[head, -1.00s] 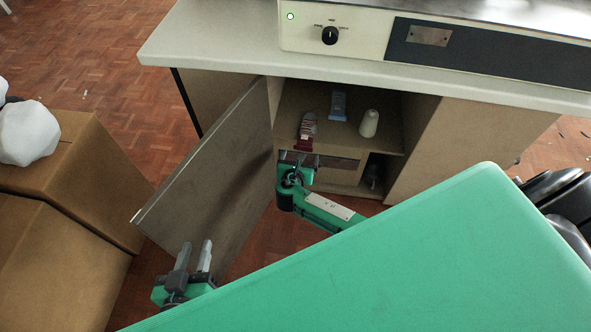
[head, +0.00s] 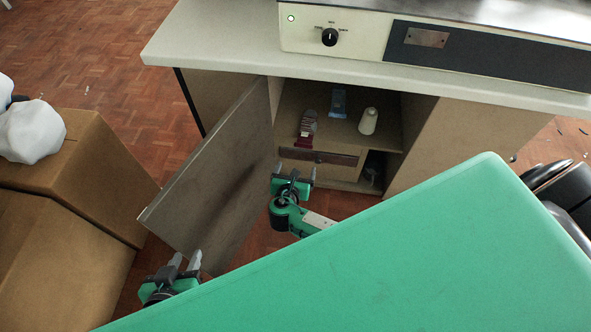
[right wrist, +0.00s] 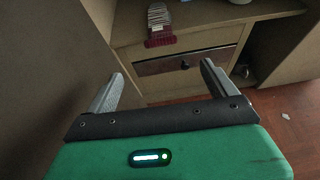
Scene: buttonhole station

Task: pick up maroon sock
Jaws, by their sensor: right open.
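A maroon sock (head: 303,141), with a pale grey striped part at its far end, lies on the cabinet shelf (head: 348,142) near the front edge. It also shows in the right wrist view (right wrist: 160,42), beyond the fingertips. My right gripper (head: 296,171) is open and empty, in front of the cabinet and short of the shelf. In the right wrist view its fingers (right wrist: 162,72) are spread, with a drawer front (right wrist: 186,62) beyond them. My left gripper (head: 186,261) has its fingers apart and empty, low beside the open cabinet door.
A blue-grey item (head: 338,103) and a white cone-shaped spool (head: 369,121) stand on the shelf. The open cabinet door (head: 215,185) is left of my right gripper. A counter (head: 220,45) overhangs the shelf. Cardboard boxes (head: 95,170) stand at left.

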